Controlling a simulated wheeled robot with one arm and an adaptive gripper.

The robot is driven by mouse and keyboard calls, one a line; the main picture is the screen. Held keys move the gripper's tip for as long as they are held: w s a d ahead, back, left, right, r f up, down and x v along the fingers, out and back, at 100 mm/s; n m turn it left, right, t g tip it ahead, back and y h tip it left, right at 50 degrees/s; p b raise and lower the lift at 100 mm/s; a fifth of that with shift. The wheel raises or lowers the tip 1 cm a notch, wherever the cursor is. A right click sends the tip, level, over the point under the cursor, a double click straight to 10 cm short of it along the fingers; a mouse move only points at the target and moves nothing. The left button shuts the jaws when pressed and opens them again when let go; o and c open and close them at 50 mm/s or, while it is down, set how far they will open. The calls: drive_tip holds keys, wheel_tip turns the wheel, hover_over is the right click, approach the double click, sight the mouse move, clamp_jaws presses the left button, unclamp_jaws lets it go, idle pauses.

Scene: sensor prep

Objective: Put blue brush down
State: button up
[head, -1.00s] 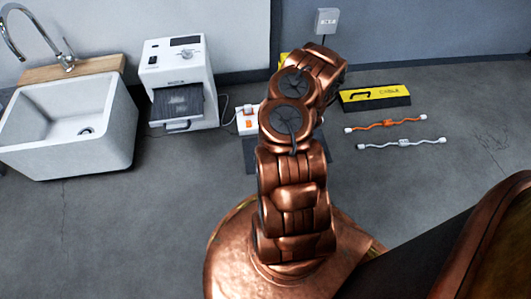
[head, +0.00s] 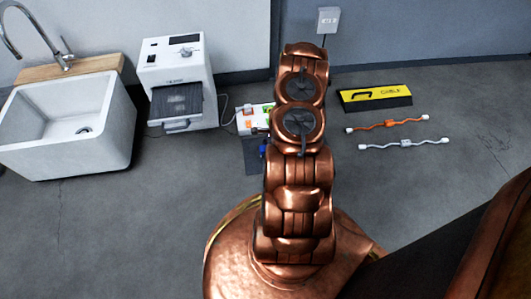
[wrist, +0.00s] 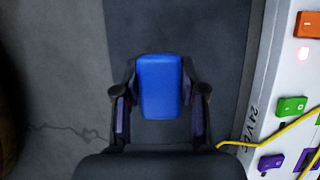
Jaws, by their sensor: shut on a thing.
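The blue brush (wrist: 160,84) shows as a blue block in the middle of the wrist view. My gripper (wrist: 160,100) is shut on it, with one dark finger along each side. Under it lies a dark mat (wrist: 180,28) on the grey floor. I cannot tell whether the brush touches the mat. In the head view, a small bit of the blue brush (head: 263,151) shows left of my arm, over the dark mat (head: 252,164). My arm hides most of the gripper there.
A white box (wrist: 262,112) with orange, green and purple connectors and a yellow cable stands right of the brush. A white machine (head: 178,75) and sink (head: 65,120) stand left.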

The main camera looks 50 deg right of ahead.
drive_tip(key=shift+w+d, duration=0.15)
drive_tip(key=shift+d, duration=0.1)
wheel_tip(320, 180, down, 4)
drive_tip(key=shift+w+r+b, duration=0.15)
drive_tip(key=shift+b, duration=0.95)
drive_tip(key=shift+r, duration=0.1)
drive_tip(key=o, duration=1)
